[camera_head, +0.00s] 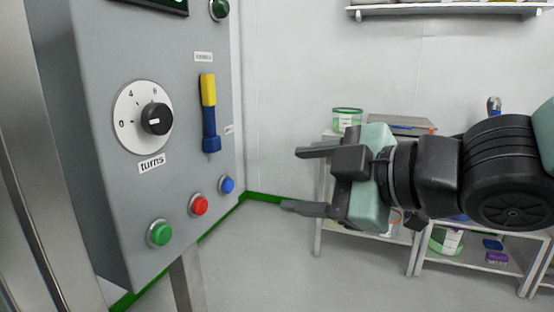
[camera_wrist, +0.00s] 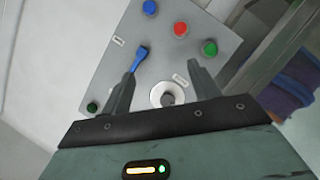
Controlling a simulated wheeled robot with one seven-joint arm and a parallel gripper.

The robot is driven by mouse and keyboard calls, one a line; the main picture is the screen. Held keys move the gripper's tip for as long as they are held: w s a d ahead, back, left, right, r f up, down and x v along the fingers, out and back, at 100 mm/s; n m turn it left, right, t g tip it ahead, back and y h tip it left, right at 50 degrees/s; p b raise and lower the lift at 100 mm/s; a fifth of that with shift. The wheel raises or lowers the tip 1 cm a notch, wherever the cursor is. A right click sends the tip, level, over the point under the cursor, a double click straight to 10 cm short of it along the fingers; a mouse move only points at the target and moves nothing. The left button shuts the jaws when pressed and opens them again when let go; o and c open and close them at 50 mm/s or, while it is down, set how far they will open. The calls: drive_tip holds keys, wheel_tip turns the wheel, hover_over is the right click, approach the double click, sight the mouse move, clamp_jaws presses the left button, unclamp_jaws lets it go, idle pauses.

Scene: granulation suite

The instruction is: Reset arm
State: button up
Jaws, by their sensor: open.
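My gripper (camera_head: 290,181) is open and empty in the head view. Its two dark fingers point left toward the grey control panel (camera_head: 95,200), with clear space between the fingertips and the panel. My arm reaches in from the right edge. In the wrist view my gripper (camera_wrist: 166,72) frames the tilted panel (camera_wrist: 108,65) between and beyond its fingers. The fingers touch nothing that I can see.
The panel carries a black dial (camera_head: 156,119) labelled turns, a yellow and blue lever (camera_head: 209,115), and green (camera_head: 159,233), red (camera_head: 198,205) and blue (camera_head: 227,185) buttons. White shelving (camera_head: 318,225) with a tub (camera_head: 346,119) stands behind my arm. Floor between is clear.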

drive_tip(key=d+f+m+g+h, duration=0.2)
drive_tip(key=d+f+m+h, duration=0.25)
drive_tip(key=f, duration=0.45)
drive_tip(key=s+d+f+m+g+h+p, duration=0.1)
drive_tip(key=s+d+f+m+g+h, duration=0.3)
drive_tip(key=s, duration=0.4)
drive_tip(key=s+d+f+m+g+h, duration=0.1)
drive_tip(key=s+f+m+g+h, duration=0.15)
drive_tip(key=s+f+g, duration=0.35)
wheel_tip(320, 180, up, 20)
drive_tip(key=t+p, duration=0.2)
drive_tip(key=p, duration=1.7)
drive_tip(key=shift+s+f+m, duration=0.15)
drive_tip(key=shift+s+m, duration=0.25)
